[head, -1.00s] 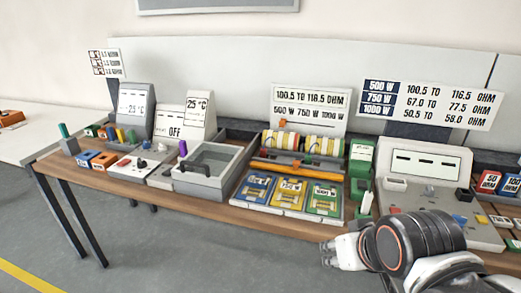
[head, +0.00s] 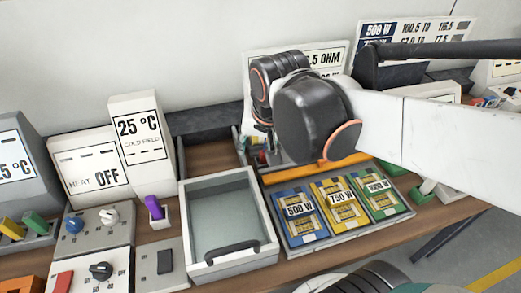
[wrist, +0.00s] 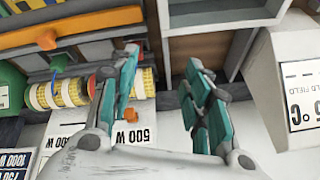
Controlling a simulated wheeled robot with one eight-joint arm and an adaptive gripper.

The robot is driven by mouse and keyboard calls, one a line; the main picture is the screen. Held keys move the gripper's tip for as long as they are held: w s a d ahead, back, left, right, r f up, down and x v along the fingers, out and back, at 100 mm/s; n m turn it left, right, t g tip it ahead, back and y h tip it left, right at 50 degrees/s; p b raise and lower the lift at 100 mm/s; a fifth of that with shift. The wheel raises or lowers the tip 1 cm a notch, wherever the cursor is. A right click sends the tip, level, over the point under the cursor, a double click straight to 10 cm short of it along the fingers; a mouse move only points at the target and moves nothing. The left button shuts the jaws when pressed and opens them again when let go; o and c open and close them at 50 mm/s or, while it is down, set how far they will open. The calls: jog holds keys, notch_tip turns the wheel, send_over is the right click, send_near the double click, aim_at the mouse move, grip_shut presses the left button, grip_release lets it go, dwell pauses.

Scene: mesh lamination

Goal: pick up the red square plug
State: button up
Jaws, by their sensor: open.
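My gripper (wrist: 162,60) shows in the wrist view with its two teal-faced fingers apart and nothing between them. In the head view it is mostly hidden behind my dark wrist and forearm, over the back of the bench. A small red piece (head: 62,283) lies on the light panel at the lower left of the head view. It is cut by the bottom edge, and I cannot tell whether it is the red square plug. My gripper is far to its right and apart from it. In the wrist view, an orange block (wrist: 130,113) shows near the left finger.
A grey tray (head: 262,228) with a black handle stands mid-bench. Blue, yellow and green cards (head: 340,202) lie right of it. Striped rolls (wrist: 62,93) lie left of my fingers.

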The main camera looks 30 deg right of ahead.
jog(key=w+d+r+m+g+p, duration=0.1)
jog(key=w+d+m+g+p, duration=0.15)
jog(key=w+m, duration=0.35)
jog(key=m+g+p, duration=0.3)
jog(key=m+p, duration=0.3)
jog(key=m, duration=0.2)
send_over(263, 151)
notch_tip(263, 151, down, 3)
jog(key=shift+h, duration=0.4)
notch_tip(263, 151, down, 9)
jog(key=b, duration=0.3)
jog(key=shift+d, duration=0.15)
jog(key=shift+t, duration=0.25)
jog(key=f, duration=0.1)
jog(key=f+b, duration=0.1)
jog(key=f, duration=0.1)
jog(key=f+b, duration=0.1)
jog(key=shift+s+a+f, duration=0.2)
jog(key=shift+s+f, duration=0.05)
jog(key=shift+d+f, duration=0.1)
jog(key=shift+f, duration=0.25)
jog(key=shift+r, duration=0.1)
jog(key=shift+c, duration=0.5)
grip_shut()
